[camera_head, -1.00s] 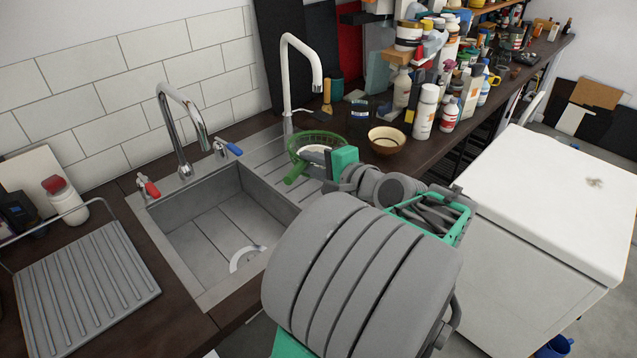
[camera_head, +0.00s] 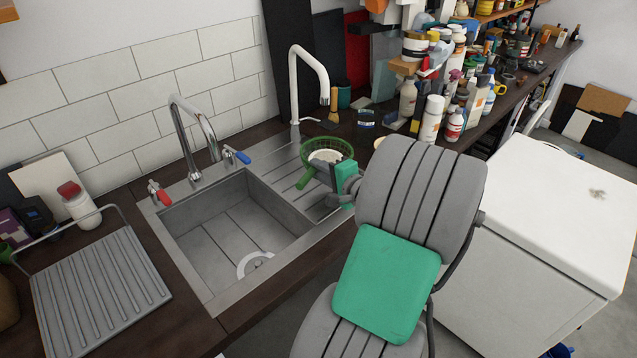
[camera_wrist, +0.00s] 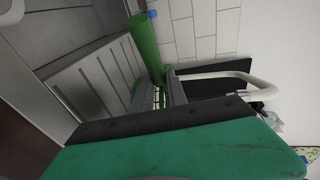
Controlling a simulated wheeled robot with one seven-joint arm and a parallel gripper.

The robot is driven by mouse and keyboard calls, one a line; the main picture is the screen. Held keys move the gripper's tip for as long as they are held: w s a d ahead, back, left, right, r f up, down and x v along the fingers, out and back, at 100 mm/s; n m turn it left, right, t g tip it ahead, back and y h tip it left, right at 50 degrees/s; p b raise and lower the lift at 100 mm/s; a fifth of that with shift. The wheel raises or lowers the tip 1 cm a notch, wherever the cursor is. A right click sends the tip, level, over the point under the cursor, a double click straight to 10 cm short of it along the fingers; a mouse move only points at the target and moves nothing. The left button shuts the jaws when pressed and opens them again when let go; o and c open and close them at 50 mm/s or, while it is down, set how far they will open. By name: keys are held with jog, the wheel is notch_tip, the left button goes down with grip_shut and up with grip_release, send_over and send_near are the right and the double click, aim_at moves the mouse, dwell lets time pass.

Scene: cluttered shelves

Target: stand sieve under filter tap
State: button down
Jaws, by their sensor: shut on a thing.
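A green sieve (camera_head: 341,149) with a mesh bowl is at the right end of the sink's drainboard in the head view. Its green handle (camera_head: 306,177) points toward the lower left. My gripper (camera_head: 322,169) is shut on the sieve. In the wrist view the green handle (camera_wrist: 146,45) stands out past the jaws, and the bowl is mostly hidden. The white filter tap (camera_head: 307,78) rises behind and to the left of the sieve bowl; it also shows in the wrist view (camera_wrist: 225,76). Whether the sieve touches the drainboard I cannot tell.
The sink basin (camera_head: 235,228) with a chrome tap (camera_head: 192,124) lies left of the sieve. A grey dish rack (camera_head: 98,290) stands at the far left. Crowded bottles (camera_head: 432,118) stand right of the sieve. A white appliance (camera_head: 545,210) is at the right.

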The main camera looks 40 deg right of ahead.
jog(key=w+f, duration=0.1)
jog(key=w+d+f, duration=0.1)
jog(key=f, duration=0.1)
jog(key=w+d+f, duration=0.1)
jog(key=f, duration=0.1)
jog(key=shift+w+d+f, duration=0.1)
jog(key=shift+w+f, duration=0.1)
notch_tip(320, 180, down, 3)
jog(key=shift+s+r, duration=0.1)
jog(key=shift+r, duration=0.05)
jog(key=c, duration=1.3)
grip_release()
jog(key=shift+s, duration=0.1)
